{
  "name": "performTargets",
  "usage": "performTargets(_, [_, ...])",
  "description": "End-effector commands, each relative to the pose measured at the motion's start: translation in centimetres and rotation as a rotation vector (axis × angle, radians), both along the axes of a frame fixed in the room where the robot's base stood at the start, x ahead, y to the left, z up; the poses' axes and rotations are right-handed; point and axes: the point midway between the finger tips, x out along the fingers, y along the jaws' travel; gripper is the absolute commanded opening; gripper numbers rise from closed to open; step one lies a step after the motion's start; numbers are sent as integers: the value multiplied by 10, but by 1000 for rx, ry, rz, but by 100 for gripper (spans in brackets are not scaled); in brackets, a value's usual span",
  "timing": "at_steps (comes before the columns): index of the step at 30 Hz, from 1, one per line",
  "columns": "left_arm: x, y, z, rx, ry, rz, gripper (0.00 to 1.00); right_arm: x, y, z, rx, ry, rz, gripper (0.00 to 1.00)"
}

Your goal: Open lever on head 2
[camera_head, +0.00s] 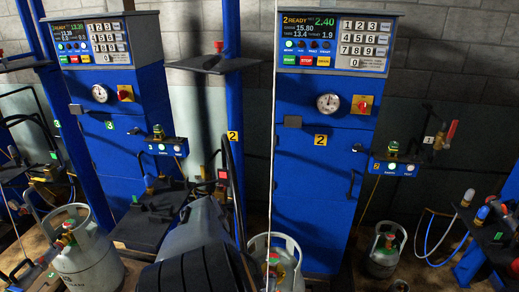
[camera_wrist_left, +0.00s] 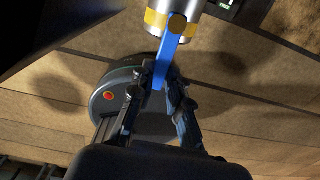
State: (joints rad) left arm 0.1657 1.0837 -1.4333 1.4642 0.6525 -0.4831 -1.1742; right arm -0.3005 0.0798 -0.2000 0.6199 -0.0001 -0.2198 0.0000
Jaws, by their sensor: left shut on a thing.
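In the left wrist view my left gripper (camera_wrist_left: 160,82) is shut on a blue lever (camera_wrist_left: 172,46), with a finger on each side of its lower end. The lever's upper end meets a metal cylindrical fitting (camera_wrist_left: 187,8) with a yellow band, cut off by the top edge. In the head view the blue scale marked 2 (camera_head: 325,190) stands right of centre, and a yellow number 2 tag (camera_head: 233,136) is on the post to its left. My dark left arm covers the lower middle there and the gripper's fingertips are hidden. My right gripper is not in view.
Another cylinder (camera_head: 88,262) stands at the lower left, beside the scale marked 3 (camera_head: 112,178).

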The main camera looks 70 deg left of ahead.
Motion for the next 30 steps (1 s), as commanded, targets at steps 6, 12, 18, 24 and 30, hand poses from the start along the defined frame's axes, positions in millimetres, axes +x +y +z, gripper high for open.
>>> performTargets(6, [0,0,0,0,1,-2,40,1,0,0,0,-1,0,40])
performTargets(12, [0,0,0,0,1,-1,40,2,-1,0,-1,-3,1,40])
performTargets(18, [0,1,14,2,1,-1,40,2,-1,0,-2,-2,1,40])
performTargets(24, [0,1,50,1,0,-2,40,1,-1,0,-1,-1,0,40])
performTargets(30, [0,1,90,2,0,-2,40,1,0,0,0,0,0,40])
